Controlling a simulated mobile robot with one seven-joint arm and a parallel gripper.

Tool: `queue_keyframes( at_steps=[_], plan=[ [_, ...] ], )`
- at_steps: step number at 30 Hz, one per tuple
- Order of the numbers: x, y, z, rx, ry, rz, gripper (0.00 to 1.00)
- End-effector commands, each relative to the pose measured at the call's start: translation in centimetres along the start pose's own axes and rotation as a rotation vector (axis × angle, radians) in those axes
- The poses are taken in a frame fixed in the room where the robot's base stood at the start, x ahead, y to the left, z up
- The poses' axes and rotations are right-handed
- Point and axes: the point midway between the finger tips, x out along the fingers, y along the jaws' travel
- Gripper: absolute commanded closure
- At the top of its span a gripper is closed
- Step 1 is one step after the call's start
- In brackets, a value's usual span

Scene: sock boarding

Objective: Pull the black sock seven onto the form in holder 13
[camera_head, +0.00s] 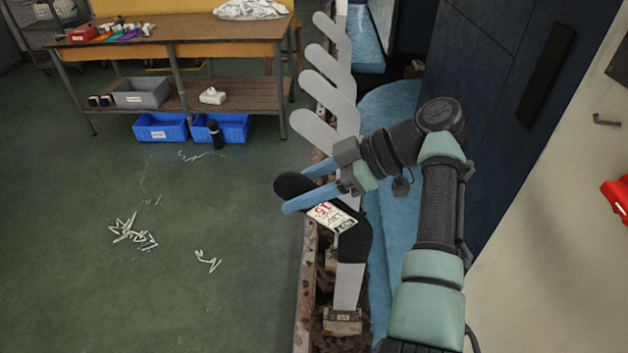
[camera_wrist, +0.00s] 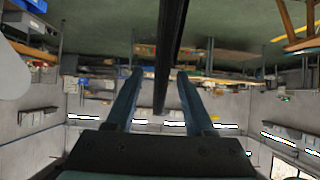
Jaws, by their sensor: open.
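The black sock (camera_head: 355,245) is on the nearest grey foot-shaped form (camera_head: 348,287), its toe pointing left and a white and red printed label across its foot. The sock covers the foot and upper leg; the lower leg is bare down to the holder (camera_head: 342,318), whose small tag is too small to read surely. My gripper (camera_head: 296,190) is open, its two blue fingers on either side of the sock's foot. In the wrist view my gripper (camera_wrist: 160,76) shows a dark, edge-on strip between the fingers, apparently the sock (camera_wrist: 168,65). Contact cannot be told.
Several bare grey forms (camera_head: 325,85) stand in a row behind, close to my gripper. A blue surface (camera_head: 385,250) lies right of the row. A workbench (camera_head: 190,30) with blue bins (camera_head: 160,127) is at the back left. White scraps (camera_head: 133,235) lie on the open green floor.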

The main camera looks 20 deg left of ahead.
Motion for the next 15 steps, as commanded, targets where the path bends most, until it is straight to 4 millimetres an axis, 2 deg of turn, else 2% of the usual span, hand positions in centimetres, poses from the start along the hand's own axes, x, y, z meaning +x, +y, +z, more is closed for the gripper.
queue_keyframes(
  at_steps=[5, 12, 15],
  plan=[
    [-2.2, 0.1, 0.1, -0.001, -0.001, 0.004, 0.46],
    [-7.9, 0.0, -0.1, 0.004, -0.003, 0.004, 0.46],
    [-9.5, 0.0, -0.1, 0.002, -0.003, 0.002, 0.46]
  ],
)
